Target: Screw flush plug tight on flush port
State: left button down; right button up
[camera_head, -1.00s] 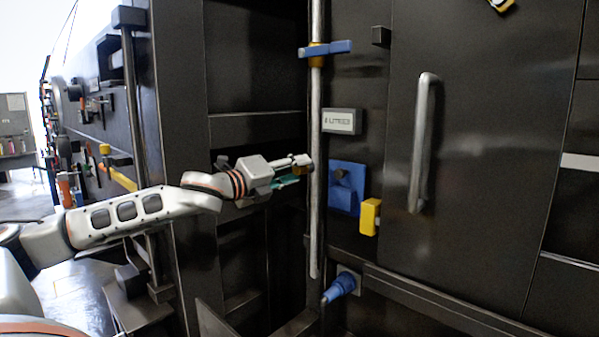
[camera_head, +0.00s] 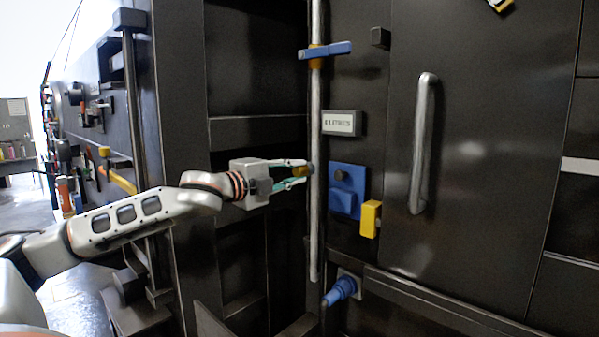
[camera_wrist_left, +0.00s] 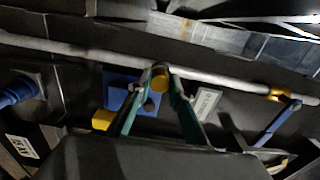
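My left gripper (camera_head: 303,172) reaches in from the left to the upright metal pipe. Its two teal fingers close in on a small brass-yellow cylindrical piece, which looks like the flush plug (camera_head: 301,169). In the left wrist view, the plug (camera_wrist_left: 160,77) sits between the fingertips (camera_wrist_left: 162,80), in line with the pipe. The fingers appear to touch it on both sides. I cannot make out the flush port or any thread; the plug and fingertips cover that spot. My right gripper is not in view.
The upright pipe (camera_head: 315,230) has a blue-handled valve (camera_head: 330,49) above. Right of it are a label box (camera_head: 343,123), a blue plate with a dark knob (camera_head: 347,200), a yellow block (camera_head: 370,218) and a door handle (camera_head: 422,145). A blue fitting (camera_head: 340,289) juts out below.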

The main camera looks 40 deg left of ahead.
pick_arm(q)
jog(key=shift+r, duration=0.1)
jog(key=shift+r+m+p, duration=0.1)
jog(key=shift+m+p, duration=0.7)
jog(key=shift+m, duration=0.1)
jog(key=m+p, duration=0.1)
jog(key=m, duration=0.1)
jog(key=shift+m+p, duration=0.35)
jog(key=shift+m, duration=0.35)
